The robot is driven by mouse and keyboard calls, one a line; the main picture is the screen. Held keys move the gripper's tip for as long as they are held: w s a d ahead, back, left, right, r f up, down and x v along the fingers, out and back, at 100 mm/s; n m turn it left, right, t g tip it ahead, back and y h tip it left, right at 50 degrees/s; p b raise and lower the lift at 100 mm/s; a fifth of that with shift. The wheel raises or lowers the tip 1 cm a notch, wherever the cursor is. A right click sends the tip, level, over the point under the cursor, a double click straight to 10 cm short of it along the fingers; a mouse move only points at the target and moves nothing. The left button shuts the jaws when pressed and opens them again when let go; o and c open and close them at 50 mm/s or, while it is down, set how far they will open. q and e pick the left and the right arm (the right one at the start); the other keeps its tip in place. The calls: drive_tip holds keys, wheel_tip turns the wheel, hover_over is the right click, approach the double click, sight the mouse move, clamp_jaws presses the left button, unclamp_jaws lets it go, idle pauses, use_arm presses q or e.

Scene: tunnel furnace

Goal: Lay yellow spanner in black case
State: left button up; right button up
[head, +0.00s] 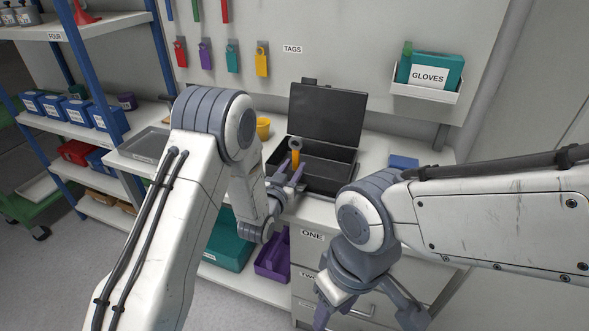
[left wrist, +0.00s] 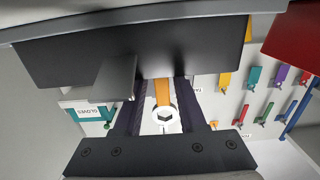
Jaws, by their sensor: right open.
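The yellow spanner (head: 296,158) stands roughly upright, its grey ring end on top, above the near left part of the black case. My left gripper (head: 287,174) is shut on it. In the left wrist view the spanner (left wrist: 162,92) lies between the two fingers, ring end towards the camera; its lower end is hidden. The black case (head: 328,116) is open on the worktop, lid raised at the back; the lid also shows in the left wrist view (left wrist: 75,58). My arm hides part of the near left side. My right gripper (head: 366,310) is open and empty, low before the drawers.
A yellow cup (head: 263,128) stands left of the case, and a blue item (head: 403,162) lies to its right. A gloves box (head: 432,72) and a row of hanging tags (head: 232,58) are on the back wall. Drawers (head: 308,255) lie below the worktop.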

use_arm(q)
drive_tip(key=shift+s+d+f, duration=0.1)
drive_tip(key=shift+s+f, duration=0.05)
drive_tip(key=shift+f, duration=0.3)
drive_tip(key=shift+r, duration=0.1)
